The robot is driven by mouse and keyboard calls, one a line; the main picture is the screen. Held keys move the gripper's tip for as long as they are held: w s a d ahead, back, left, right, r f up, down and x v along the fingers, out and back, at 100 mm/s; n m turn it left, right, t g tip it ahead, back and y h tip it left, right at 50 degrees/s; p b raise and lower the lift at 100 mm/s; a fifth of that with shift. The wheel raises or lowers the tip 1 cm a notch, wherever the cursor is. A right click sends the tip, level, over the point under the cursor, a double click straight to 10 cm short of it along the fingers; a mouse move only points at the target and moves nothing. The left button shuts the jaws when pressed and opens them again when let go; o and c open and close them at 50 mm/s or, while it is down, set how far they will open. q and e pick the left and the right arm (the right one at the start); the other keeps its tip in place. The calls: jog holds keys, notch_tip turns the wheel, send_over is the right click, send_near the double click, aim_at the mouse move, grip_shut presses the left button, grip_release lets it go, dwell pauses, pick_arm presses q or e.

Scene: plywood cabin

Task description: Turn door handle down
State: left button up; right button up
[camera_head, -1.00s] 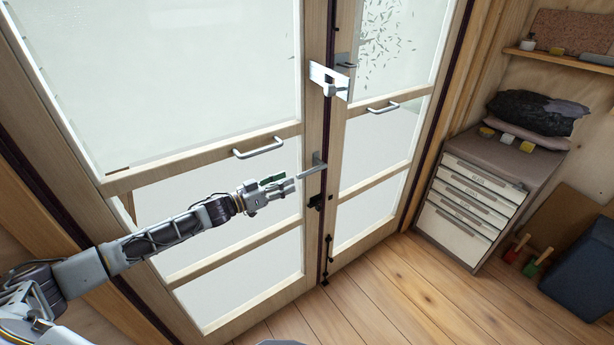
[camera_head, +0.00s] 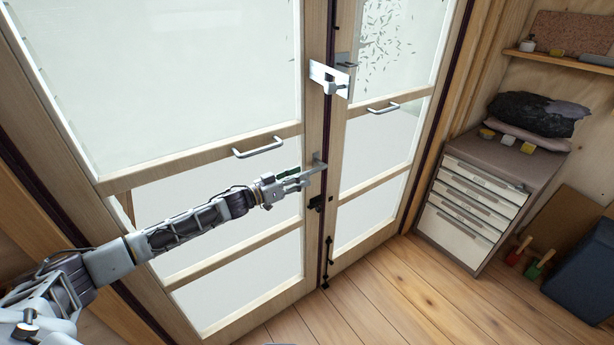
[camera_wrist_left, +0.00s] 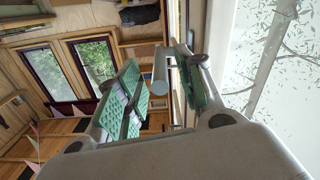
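The door handle (camera_head: 314,167) is a grey metal lever on the inner edge of the left door leaf, pointing left and about level. My left gripper (camera_head: 297,178) reaches it from the left, with its fingertips at the lever. In the left wrist view the lever's round end (camera_wrist_left: 160,87) shows between the two green-padded fingers of my left gripper (camera_wrist_left: 158,62). The fingers are apart, with gaps visible beside the lever. Part of the lever is hidden behind the fingers in the head view. My right gripper is not in view.
A bar handle (camera_head: 258,147) sits above and left of my gripper on the same leaf. A white latch plate (camera_head: 328,77) is higher on the door edge. A drawer cabinet (camera_head: 467,207) stands right; the wooden floor (camera_head: 370,290) is clear.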

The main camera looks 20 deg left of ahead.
pick_arm(q)
jog(key=shift+x, duration=0.95)
jog(key=shift+b+x, duration=0.35)
jog(key=shift+x, duration=0.4)
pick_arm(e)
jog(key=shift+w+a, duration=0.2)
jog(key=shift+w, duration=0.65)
pick_arm(q)
jog(key=shift+c, duration=0.4)
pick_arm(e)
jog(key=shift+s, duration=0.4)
pick_arm(q)
jog(key=c, duration=0.7)
grip_shut()
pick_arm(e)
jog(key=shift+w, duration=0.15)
